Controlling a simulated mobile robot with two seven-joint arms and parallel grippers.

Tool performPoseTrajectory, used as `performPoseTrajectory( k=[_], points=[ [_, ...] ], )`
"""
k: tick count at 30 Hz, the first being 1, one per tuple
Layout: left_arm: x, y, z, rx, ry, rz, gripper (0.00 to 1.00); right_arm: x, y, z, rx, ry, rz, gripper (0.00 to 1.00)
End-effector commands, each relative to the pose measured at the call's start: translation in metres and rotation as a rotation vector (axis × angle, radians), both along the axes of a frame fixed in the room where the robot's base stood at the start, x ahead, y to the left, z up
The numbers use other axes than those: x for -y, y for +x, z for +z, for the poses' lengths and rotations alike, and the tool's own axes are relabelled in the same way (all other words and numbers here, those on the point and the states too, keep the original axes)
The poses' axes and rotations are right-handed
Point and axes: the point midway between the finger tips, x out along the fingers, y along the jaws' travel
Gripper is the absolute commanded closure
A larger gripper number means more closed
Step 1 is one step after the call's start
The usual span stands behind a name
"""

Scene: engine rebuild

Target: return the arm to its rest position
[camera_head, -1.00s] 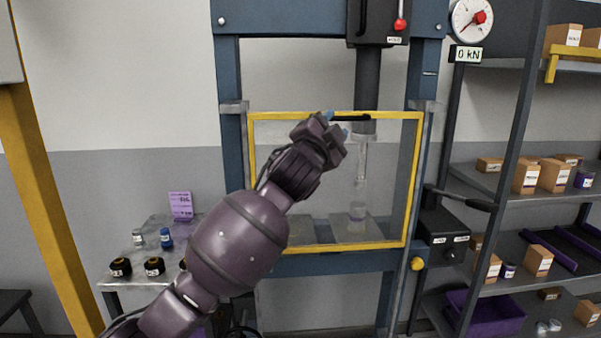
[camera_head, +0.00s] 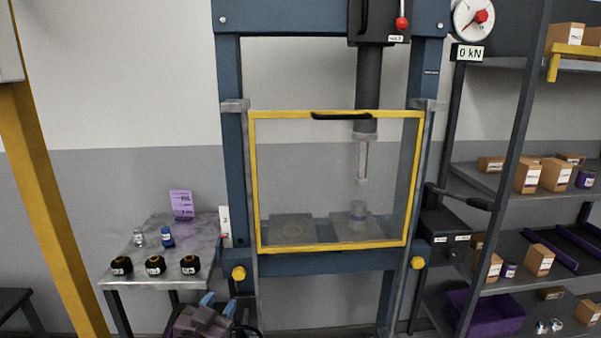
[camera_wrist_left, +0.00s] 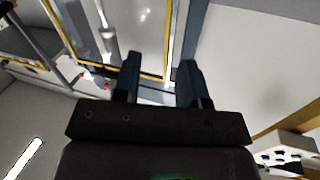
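My left gripper (camera_head: 219,304) shows at the bottom of the head view, below the press and just right of the small side table. Its blue fingertips point up and stand apart. In the left wrist view the gripper (camera_wrist_left: 160,75) has its two fingers spread with nothing between them. It is open and empty. Most of my left arm is out of the head view. My right gripper is in neither view.
The press (camera_head: 229,80) has its yellow-framed clear guard (camera_head: 253,180) down across the opening. A side table (camera_head: 150,269) holds black-and-gold parts and small bottles. Shelves (camera_head: 470,180) with boxes stand at the right. A yellow post (camera_head: 45,200) stands at the left.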

Motion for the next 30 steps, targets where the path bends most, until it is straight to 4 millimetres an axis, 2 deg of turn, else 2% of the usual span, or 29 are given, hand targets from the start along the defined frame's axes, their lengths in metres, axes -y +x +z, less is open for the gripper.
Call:
performPoseTrajectory(
  k=[1,3,8,15,18,21,25,30],
  points=[
    [-0.013,-0.017,-0.022,-0.041,-0.01,0.022,0.61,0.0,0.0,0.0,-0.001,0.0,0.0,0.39],
    [-0.028,-0.038,-0.046,-0.088,-0.019,0.05,0.61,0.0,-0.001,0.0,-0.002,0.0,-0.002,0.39],
    [-0.06,-0.094,-0.1,-0.209,-0.026,0.116,0.61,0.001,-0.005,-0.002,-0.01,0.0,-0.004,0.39],
    [-0.098,-0.188,-0.175,-0.404,-0.016,0.206,0.61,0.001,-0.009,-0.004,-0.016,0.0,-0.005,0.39],
    [-0.106,-0.219,-0.196,-0.466,-0.013,0.228,0.61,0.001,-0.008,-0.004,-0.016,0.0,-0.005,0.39],
    [-0.109,-0.24,-0.208,-0.507,-0.011,0.241,0.61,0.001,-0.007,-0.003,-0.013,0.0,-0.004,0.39],
    [-0.111,-0.252,-0.214,-0.528,-0.01,0.247,0.61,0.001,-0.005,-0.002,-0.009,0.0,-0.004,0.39],
    [-0.111,-0.253,-0.215,-0.53,-0.01,0.248,0.61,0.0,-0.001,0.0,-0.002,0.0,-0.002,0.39]
  ],
)
